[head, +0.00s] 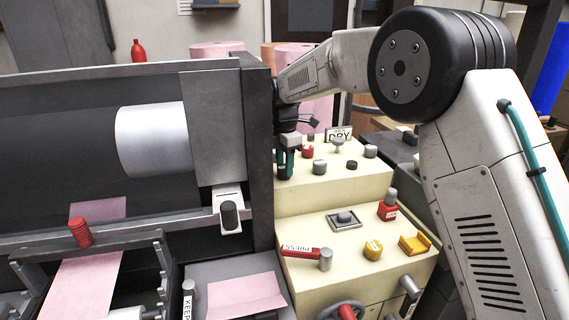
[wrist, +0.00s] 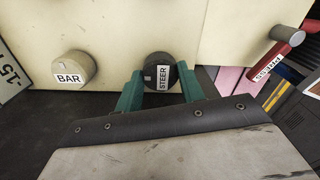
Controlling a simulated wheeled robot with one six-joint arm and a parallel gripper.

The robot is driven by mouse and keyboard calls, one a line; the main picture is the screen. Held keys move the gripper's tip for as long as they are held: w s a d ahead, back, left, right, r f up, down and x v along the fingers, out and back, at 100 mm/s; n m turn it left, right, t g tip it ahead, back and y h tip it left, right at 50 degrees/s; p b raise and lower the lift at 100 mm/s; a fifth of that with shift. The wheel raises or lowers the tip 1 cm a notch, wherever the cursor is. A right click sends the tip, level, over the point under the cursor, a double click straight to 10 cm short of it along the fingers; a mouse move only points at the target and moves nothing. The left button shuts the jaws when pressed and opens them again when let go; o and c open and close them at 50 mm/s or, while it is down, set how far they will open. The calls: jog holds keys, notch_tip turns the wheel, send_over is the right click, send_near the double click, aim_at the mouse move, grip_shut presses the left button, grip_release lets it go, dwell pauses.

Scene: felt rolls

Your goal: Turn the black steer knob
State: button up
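The black steer knob (wrist: 160,72) sits on a cream console face in the wrist view, with a white STEER label set upright across its front. My gripper (wrist: 161,80) has its two teal fingers on either side of the knob. No clear gap shows between fingers and knob, and I cannot tell whether they press on it. In the head view my gripper (head: 285,165) points down at the left end of the console's upper step, and its fingers largely hide the knob there.
A grey BAR knob (wrist: 73,68) is left of the steer knob in the wrist view. A red PRESS lever (head: 302,251), yellow knob (head: 373,249) and yellow bracket (head: 415,243) are on the lower step. A dark machine frame (head: 258,150) stands close left of my gripper.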

aim_at(284, 167)
jog(key=shift+m, duration=0.3)
jog(key=m, duration=0.3)
jog(key=shift+r+m, duration=0.1)
jog(key=shift+m, duration=1.9)
jog(key=o, duration=1)
jog(key=shift+c, duration=0.2)
notch_tip(284, 167, up, 8)
jog(key=shift+f, duration=0.1)
